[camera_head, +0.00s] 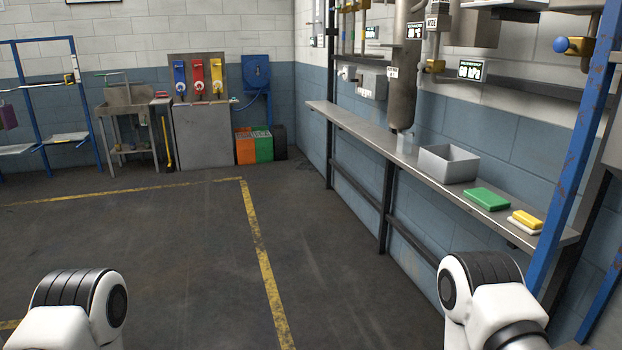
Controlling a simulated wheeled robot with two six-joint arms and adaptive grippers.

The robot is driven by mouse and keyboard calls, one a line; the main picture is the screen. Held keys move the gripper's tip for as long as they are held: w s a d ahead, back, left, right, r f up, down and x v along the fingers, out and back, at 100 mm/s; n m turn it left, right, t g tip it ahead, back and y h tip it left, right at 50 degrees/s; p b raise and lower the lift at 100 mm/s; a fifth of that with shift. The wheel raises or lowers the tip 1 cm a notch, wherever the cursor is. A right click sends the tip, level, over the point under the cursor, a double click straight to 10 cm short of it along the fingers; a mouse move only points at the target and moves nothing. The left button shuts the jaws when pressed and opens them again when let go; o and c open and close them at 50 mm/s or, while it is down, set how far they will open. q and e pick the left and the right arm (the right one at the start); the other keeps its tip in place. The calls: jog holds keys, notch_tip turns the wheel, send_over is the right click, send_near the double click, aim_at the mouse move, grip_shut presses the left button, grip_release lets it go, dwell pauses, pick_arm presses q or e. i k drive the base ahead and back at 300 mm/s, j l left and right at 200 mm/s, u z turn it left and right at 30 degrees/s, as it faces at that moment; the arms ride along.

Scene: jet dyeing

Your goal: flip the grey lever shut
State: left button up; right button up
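I cannot clearly make out a grey lever in the head view. Pipes and valves line the upper right wall, with small digital displays (471,70) among them. A blue knob on a brass valve (575,45) is at the upper right. Blue, red and yellow handle-like fittings (199,78) are on a panel at the back wall. Parts of both my arms show at the bottom left and bottom right. Neither gripper is in view.
A long metal shelf (372,137) runs along the right wall. It bears a grey open box (448,164), a green block (487,199) and a yellow block (527,219). A blue post (572,165) stands at the right. The floor (180,245) ahead is clear.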

aim_at(420, 78)
jog(key=i+j+z, duration=0.15)
jog(key=i+z, duration=0.2)
jog(key=i, duration=0.25)
jog(key=i+j+z, duration=0.4)
jog(key=i, duration=0.2)
jog(key=i+j+z, duration=0.35)
jog(key=i, duration=0.25)
jog(key=i+j+z, duration=0.1)
jog(key=j, duration=0.35)
jog(key=i+j+z, duration=0.1)
jog(key=j, duration=0.35)
jog(key=i+j, duration=0.25)
jog(key=j, duration=0.2)
jog(key=i+j+z, duration=0.15)
jog(key=j, duration=0.35)
jog(key=i+j+z, duration=0.1)
jog(key=j, duration=0.35)
